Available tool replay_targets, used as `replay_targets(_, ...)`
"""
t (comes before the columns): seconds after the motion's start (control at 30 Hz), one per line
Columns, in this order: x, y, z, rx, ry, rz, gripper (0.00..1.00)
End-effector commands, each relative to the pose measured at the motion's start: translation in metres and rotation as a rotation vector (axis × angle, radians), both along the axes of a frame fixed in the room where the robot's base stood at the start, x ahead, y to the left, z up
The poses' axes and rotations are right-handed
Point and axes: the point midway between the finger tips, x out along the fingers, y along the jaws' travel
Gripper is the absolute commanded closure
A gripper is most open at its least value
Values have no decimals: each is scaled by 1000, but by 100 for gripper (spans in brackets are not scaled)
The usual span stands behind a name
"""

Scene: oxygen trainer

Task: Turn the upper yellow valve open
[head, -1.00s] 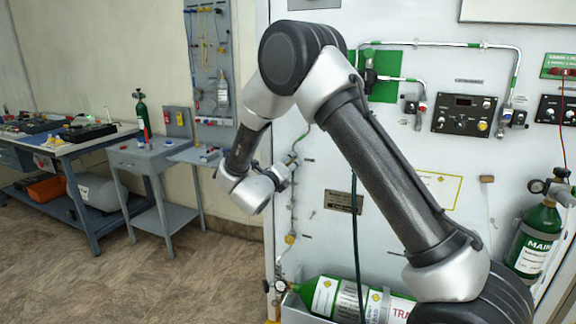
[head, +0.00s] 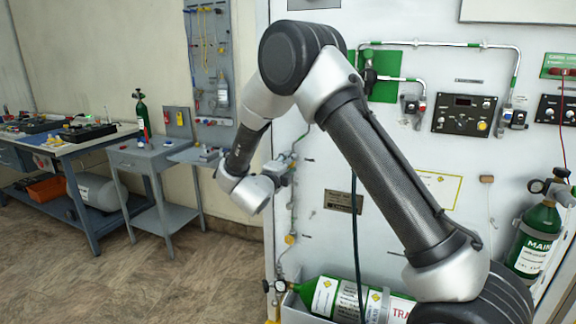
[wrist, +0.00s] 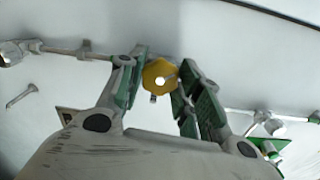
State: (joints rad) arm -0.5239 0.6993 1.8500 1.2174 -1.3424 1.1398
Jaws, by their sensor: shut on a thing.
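The upper yellow valve (wrist: 158,74) shows in the wrist view as a yellow knob with a bright round centre, on a thin pipe along the white panel. My gripper (wrist: 162,70) has its two green-padded fingers on either side of the knob and is shut on it. In the head view my gripper (head: 283,172) is at the panel's left part, and it hides the upper valve there. A lower yellow valve (head: 290,239) sits below on the same vertical pipe, clear of my gripper.
A green cylinder (head: 325,296) lies in a holder under the pipe. A dark hose (head: 355,240) hangs down the panel to the right. A grey side table (head: 150,155) and a workbench (head: 62,145) stand to the left, with open floor in front.

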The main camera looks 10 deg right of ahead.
Motion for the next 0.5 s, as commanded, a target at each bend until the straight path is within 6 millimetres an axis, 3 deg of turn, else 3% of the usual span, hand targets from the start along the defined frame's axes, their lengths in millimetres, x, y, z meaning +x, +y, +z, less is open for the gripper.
replay_targets(0.5, 0, 1, -1, -393, 288, 2, 90)
